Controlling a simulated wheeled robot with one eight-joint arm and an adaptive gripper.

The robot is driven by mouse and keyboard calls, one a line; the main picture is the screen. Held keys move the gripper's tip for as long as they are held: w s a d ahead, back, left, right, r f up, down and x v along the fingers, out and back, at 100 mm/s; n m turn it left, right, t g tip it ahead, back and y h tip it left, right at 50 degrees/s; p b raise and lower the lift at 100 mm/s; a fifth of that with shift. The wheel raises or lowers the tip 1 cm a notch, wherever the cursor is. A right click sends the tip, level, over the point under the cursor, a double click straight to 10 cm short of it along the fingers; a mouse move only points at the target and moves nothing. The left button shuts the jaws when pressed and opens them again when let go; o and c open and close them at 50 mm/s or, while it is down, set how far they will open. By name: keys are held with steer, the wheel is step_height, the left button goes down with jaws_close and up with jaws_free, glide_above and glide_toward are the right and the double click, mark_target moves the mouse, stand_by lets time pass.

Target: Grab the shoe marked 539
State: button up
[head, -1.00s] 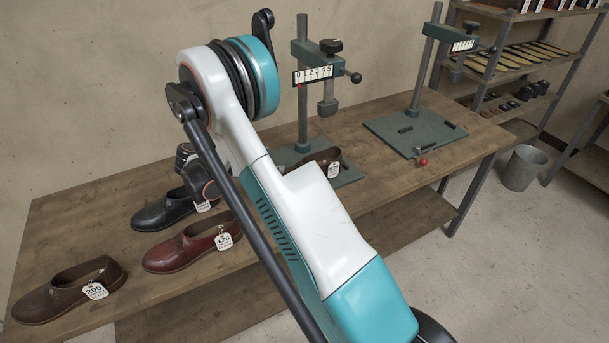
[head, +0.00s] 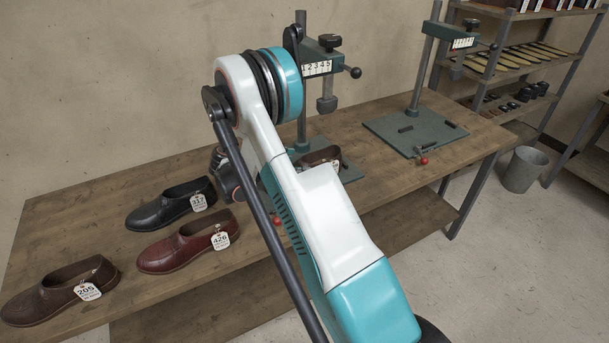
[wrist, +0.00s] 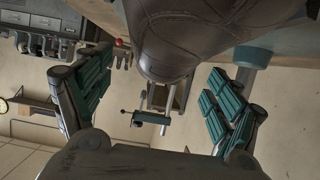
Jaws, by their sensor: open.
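A brown shoe (head: 321,156) sits on the base of the left stitching press, mostly hidden by my arm; its tag is partly covered and I cannot read it. In the wrist view, my gripper (wrist: 158,75) is open, with one padded finger at each side. A brown leather shoe (wrist: 168,35) fills the top middle between the fingers, close to them, with no clear contact; no tag shows there. My gripper is hidden behind my arm in the head view. No tag reading 539 is legible.
On the bench (head: 130,235) at left stand a black shoe (head: 165,207) tagged 317, a red-brown shoe (head: 180,250) tagged 426 and a brown shoe (head: 55,298) tagged 205. The left press (head: 302,100) rises behind my arm. A second press (head: 415,133) stands right with an empty base.

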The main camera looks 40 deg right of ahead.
steer(key=b+x, duration=0.1)
steer(key=x, duration=0.3)
steer(key=shift+w, duration=0.1)
steer(key=shift+c, duration=0.4)
steer(key=c, duration=1.4)
steer(key=shift+r, duration=0.1)
